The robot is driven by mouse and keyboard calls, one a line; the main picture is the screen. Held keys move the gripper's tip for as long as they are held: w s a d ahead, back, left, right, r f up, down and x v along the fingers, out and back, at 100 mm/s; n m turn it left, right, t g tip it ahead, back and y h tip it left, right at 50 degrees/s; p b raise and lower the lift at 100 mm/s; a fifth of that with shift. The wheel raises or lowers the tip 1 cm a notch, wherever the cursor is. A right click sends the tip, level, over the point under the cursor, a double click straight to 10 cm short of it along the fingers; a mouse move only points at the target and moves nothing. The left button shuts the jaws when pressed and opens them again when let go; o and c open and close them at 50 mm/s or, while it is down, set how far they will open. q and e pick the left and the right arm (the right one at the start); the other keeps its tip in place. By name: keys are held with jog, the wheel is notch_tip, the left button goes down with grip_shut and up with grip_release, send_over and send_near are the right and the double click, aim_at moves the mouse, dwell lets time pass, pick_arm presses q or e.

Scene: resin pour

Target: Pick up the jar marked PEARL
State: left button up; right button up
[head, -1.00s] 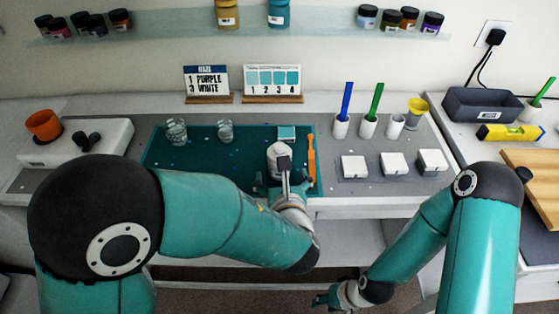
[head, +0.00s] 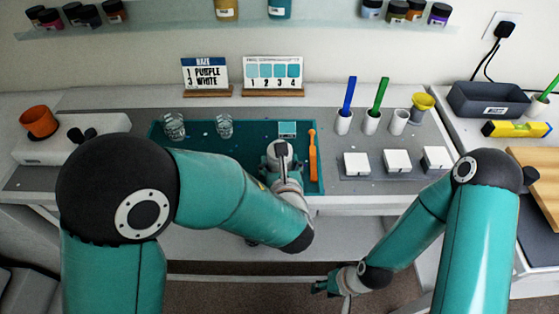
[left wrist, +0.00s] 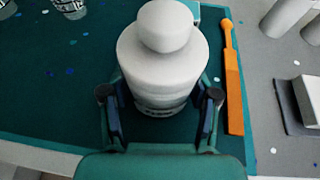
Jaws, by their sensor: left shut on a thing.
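A white jar (left wrist: 158,75) with a rounded knob-like top stands large in the left wrist view. A band of dark marks low on its front is too small and cut off to read, so I cannot tell whether it says PEARL. My left gripper (left wrist: 160,103) is shut on it, one finger at each side. In the head view my left gripper (head: 281,165) is over the right part of the green mat (head: 200,150), partly hidden by its own arm. My right gripper (head: 328,288) hangs low in front of the bench, away from the jar; its fingers are unclear.
An orange tool (head: 313,155) lies just right of the jar. Two clear cups (head: 224,125) stand on the mat's left. White blocks (head: 397,161) and pen holders (head: 370,122) are to the right. Several small jars (head: 407,10) line the shelf, their labels unreadable. Two cards (head: 273,72) stand behind.

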pick_arm(q)
jog(key=shift+r, duration=0.1)
jog(key=shift+c, duration=0.7)
